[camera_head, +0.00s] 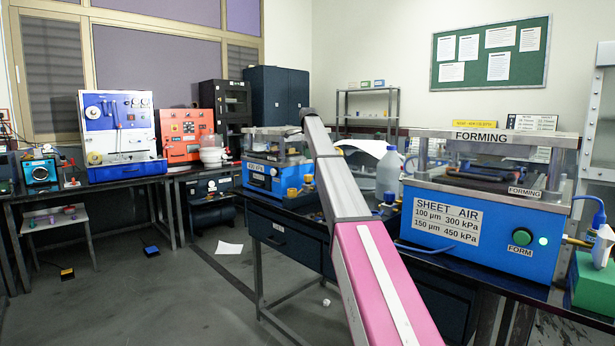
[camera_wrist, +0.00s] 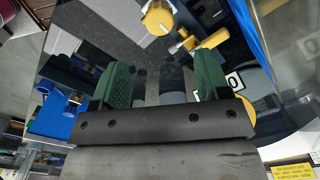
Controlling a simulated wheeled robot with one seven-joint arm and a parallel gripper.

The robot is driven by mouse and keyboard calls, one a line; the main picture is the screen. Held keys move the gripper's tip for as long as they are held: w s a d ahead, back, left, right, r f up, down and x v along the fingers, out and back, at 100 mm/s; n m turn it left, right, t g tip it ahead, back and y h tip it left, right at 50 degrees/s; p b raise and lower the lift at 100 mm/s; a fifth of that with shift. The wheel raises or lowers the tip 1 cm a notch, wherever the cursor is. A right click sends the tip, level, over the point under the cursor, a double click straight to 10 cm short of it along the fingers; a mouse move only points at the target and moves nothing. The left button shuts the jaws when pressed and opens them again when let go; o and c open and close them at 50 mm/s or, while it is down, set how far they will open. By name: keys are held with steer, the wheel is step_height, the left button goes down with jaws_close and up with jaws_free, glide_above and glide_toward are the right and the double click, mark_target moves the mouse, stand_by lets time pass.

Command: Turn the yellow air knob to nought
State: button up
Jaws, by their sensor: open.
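In the wrist view, my gripper (camera_wrist: 164,75) is open, with a green pad on each side and nothing between them. A round yellow part (camera_wrist: 246,103) shows beside the right finger, mostly hidden by the gripper body, near a white label reading 0 (camera_wrist: 233,82). A yellow knob-like part (camera_wrist: 157,18) with a white piece lies beyond the fingertips, and a small yellow fitting (camera_wrist: 183,43) is beside it. I cannot tell which of these is the air knob, or its setting. In the head view, my arm hides the gripper; small yellow parts (camera_head: 308,181) show just left of the arm.
The blue forming press (camera_head: 480,225) stands right of my arm, with a SHEET AIR plate (camera_head: 448,219) and green button (camera_head: 522,237). A clear bottle (camera_head: 388,172) stands beside it. Another blue machine (camera_head: 262,177) is left of the arm. Floor at left is mostly open.

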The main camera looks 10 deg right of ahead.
mark_target(308, 175)
step_height(308, 175, down, 10)
steer(key=shift+f, duration=0.25)
stand_by(0.3)
steer(key=c, duration=0.9)
